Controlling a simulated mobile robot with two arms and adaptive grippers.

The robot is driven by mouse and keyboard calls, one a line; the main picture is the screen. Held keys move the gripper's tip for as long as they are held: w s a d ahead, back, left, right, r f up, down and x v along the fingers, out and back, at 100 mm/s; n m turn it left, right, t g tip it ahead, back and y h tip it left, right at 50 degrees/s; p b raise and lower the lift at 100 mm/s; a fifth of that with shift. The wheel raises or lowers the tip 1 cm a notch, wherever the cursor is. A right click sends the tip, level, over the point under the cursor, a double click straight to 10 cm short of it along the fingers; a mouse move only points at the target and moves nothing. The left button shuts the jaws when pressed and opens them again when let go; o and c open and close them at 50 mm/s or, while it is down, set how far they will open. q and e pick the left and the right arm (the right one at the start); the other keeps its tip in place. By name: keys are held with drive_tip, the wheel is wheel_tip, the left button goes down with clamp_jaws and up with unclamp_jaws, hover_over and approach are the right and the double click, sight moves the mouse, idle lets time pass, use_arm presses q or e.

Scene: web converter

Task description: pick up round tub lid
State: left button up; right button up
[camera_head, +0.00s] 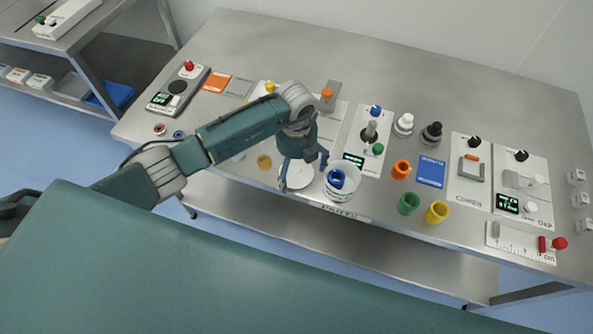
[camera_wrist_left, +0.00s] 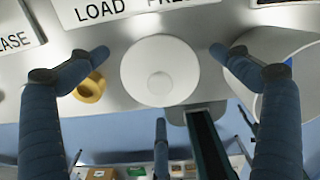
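The round tub lid (camera_head: 298,180) is a white disc with a small raised knob. It lies on the steel table near the front edge, and in the wrist view the lid (camera_wrist_left: 138,72) is in the middle. My left gripper (camera_head: 303,170) is above it with fingers spread. In the wrist view the left gripper (camera_wrist_left: 159,53) has one fingertip on each side of the lid, with gaps between. The white tub (camera_head: 341,194) stands just right of the lid, with a blue ring (camera_head: 337,179) in it. My right gripper is not in view.
A yellow ring (camera_head: 264,162) lies left of the lid, close to a finger. Orange (camera_head: 401,170), green (camera_head: 408,203) and yellow (camera_head: 437,212) rings stand to the right. Panels with knobs line the table (camera_head: 420,75). The back of the table is clear.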

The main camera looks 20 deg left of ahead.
use_arm(q)
drive_tip(key=c, duration=1)
